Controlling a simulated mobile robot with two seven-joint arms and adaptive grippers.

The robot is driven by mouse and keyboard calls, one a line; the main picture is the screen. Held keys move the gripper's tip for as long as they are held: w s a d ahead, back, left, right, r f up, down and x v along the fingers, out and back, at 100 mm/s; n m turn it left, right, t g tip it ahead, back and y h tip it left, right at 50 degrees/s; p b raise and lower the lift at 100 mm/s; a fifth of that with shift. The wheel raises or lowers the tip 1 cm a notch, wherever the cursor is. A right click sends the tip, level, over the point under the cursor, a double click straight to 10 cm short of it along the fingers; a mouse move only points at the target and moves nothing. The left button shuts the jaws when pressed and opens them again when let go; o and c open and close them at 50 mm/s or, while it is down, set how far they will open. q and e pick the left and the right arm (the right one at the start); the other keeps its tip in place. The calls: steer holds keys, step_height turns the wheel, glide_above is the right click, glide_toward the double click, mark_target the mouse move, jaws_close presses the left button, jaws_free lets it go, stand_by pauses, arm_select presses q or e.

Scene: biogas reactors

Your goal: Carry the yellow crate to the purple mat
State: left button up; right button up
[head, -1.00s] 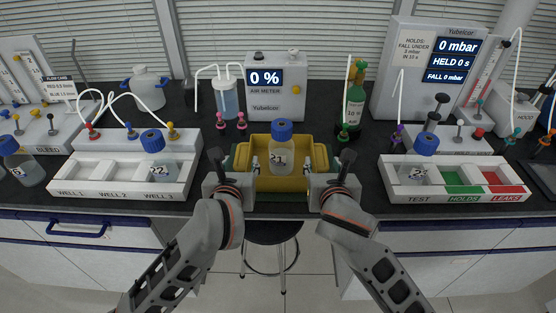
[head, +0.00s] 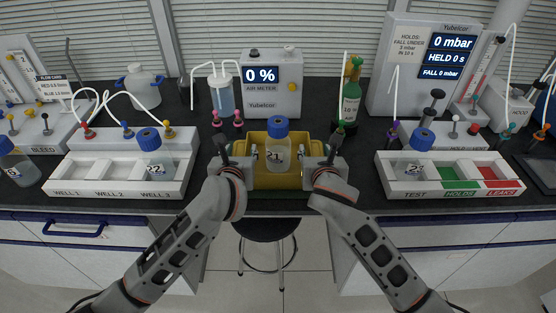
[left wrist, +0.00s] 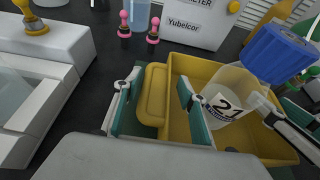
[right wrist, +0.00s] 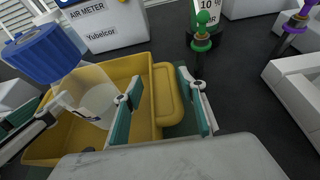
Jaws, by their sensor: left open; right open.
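The yellow crate (head: 276,182) stands on the dark bench in the middle of the head view. A blue-capped bottle labelled 21 (head: 278,156) stands upright in it. My left gripper (head: 238,164) is open at the crate's left end; in the left wrist view its teal-padded fingers (left wrist: 155,92) are on either side of the yellow end handle. My right gripper (head: 319,164) is open at the right end; in the right wrist view its fingers (right wrist: 160,90) likewise straddle the other handle. I see no purple mat in any view.
A white well tray (head: 115,190) lies to the left and a test tray (head: 450,190) to the right. Behind the crate are the air meter (head: 271,85), pink-topped fittings (head: 238,118) and a green bottle (head: 350,103). A stool (head: 265,228) stands below the bench front.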

arm_select(q)
steer(key=shift+w+f, duration=0.1)
steer(key=shift+w, duration=0.05)
arm_select(e)
steer(key=shift+w, duration=0.2)
arm_select(q)
steer(key=c, duration=1.1)
arm_select(e)
steer(key=c, duration=1.1)
arm_select(q)
steer(key=shift+d, duration=0.15)
jaws_close()
arm_select(e)
steer(key=shift+a, duration=0.15)
jaws_close()
